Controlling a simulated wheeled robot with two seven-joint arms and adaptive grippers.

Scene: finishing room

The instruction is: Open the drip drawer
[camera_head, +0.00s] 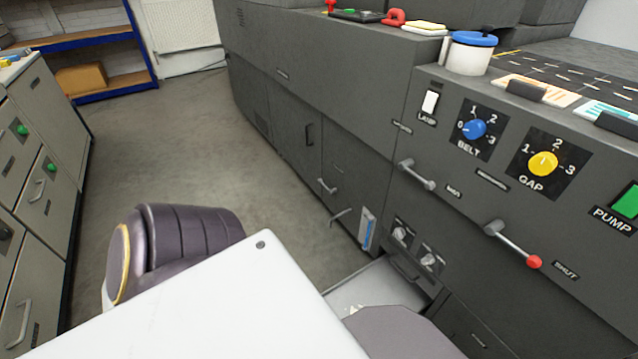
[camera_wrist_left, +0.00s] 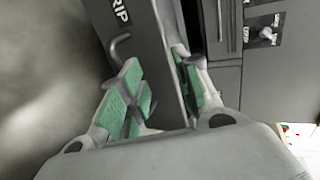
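The drip drawer's front panel (camera_wrist_left: 115,22) shows in the left wrist view, with the partly cut-off letters "RIP" and a grey hooked handle (camera_wrist_left: 120,48). In the head view the open drip drawer (camera_head: 372,290) sticks out low from the dark machine, its pale inside showing. A dark gap separates the panel from the machine front. My left gripper (camera_wrist_left: 160,92) has its green-padded fingers apart, one on each side of the panel near its lower part. I cannot tell whether either finger touches it. In the head view my own body hides the gripper. My right gripper is not in view.
The dark machine (camera_head: 350,85) fills the right side, with two small knobs (camera_head: 400,233) above the open drawer and levers (camera_head: 515,245) higher up. A grey cabinet (camera_head: 40,160) stands at the left. The floor (camera_head: 190,130) between them is clear.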

